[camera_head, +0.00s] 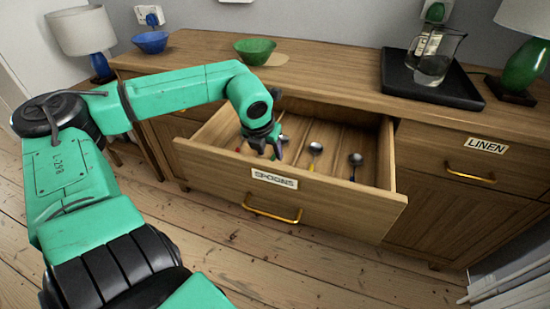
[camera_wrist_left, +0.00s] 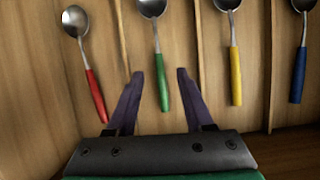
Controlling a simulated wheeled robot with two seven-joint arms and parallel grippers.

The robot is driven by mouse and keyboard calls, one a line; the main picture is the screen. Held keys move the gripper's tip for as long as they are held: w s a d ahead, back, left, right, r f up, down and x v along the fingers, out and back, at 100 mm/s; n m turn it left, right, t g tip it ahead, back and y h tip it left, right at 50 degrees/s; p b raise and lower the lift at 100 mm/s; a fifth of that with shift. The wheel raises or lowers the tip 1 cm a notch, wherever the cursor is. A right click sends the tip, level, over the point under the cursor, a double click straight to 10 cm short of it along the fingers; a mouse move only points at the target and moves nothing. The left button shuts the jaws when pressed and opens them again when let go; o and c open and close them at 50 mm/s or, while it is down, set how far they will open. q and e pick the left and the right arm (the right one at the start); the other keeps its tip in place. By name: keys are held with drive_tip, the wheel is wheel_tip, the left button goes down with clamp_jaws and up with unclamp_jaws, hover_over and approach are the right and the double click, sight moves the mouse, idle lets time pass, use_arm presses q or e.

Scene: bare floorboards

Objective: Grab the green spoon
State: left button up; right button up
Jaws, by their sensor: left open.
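The green spoon (camera_wrist_left: 161,85) lies in a compartment of the open drawer (camera_head: 290,187). In the left wrist view its metal bowl points up the picture and its green handle points down towards my gripper. My left gripper (camera_wrist_left: 160,73) is open, with one dark finger on each side of the handle in the picture. No contact shows, and the height gap is hard to judge. In the head view my left gripper (camera_head: 264,145) reaches down into the drawer's left part and mostly hides the green spoon. My right gripper is not in view.
A red spoon (camera_wrist_left: 95,95) lies left of it; a yellow spoon (camera_wrist_left: 235,75) and a blue spoon (camera_wrist_left: 299,75) lie right. Thin dividers separate them. The drawer front reads SPOONS. A green bowl (camera_head: 255,48) and black tray (camera_head: 440,88) stand on the sideboard top.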

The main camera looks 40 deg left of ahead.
sight(272, 159)
use_arm(q)
drive_tip(key=x, duration=0.3)
clamp_jaws()
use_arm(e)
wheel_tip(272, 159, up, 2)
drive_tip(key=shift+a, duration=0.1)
use_arm(q)
drive_tip(key=shift+r, duration=0.15)
